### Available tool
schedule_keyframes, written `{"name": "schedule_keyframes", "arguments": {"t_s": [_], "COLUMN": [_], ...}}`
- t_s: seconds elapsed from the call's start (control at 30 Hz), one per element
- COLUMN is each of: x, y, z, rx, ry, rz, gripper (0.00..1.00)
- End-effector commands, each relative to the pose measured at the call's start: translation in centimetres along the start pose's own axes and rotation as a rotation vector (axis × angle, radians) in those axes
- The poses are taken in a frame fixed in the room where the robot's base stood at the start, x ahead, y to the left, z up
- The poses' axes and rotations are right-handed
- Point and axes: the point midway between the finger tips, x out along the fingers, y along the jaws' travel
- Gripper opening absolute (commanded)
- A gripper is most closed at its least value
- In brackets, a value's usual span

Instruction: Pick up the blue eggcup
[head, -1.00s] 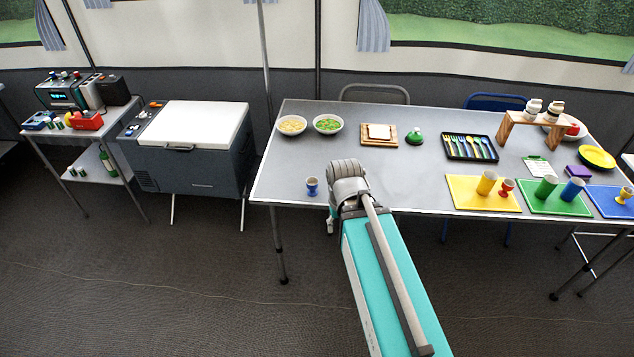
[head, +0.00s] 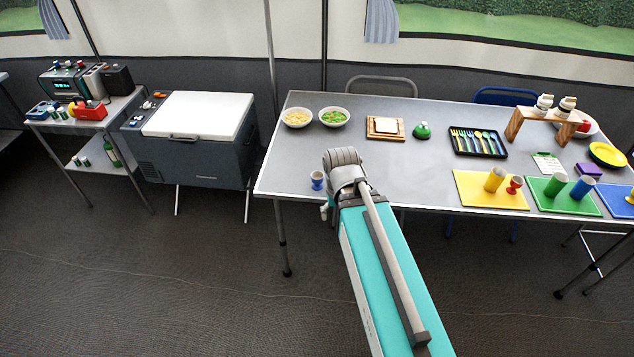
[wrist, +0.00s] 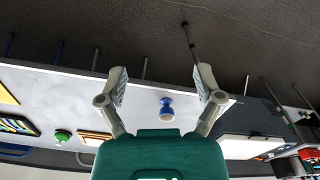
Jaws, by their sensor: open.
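The blue eggcup (head: 317,180) stands upright near the front left corner of the grey table (head: 420,165). In the head view it is just left of the end of my arm. In the wrist view the eggcup (wrist: 166,107) shows between the two spread fingers of my gripper (wrist: 161,82), a little beyond them. The gripper is open and empty, and neither finger appears to touch the eggcup.
Two bowls (head: 298,117) stand behind the eggcup. A board with bread (head: 385,127), a green domed item (head: 422,130) and a cutlery tray (head: 478,142) lie further right. Coloured mats with cups (head: 490,190) are at the front right. A cool box (head: 195,130) stands left of the table.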

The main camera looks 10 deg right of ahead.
Motion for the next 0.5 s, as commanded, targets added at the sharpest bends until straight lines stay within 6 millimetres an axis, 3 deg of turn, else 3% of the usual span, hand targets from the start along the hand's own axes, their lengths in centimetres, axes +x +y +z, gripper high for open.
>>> {"name": "schedule_keyframes", "arguments": {"t_s": [0.27,0.5], "x": [0.2,0.6], "y": [0.2,0.3], "z": [-3.2,-7.9], "rx": [0.205,0.553], "ry": [0.007,0.01], "rz": [-0.014,-0.038], "gripper": [1.0,1.0]}}
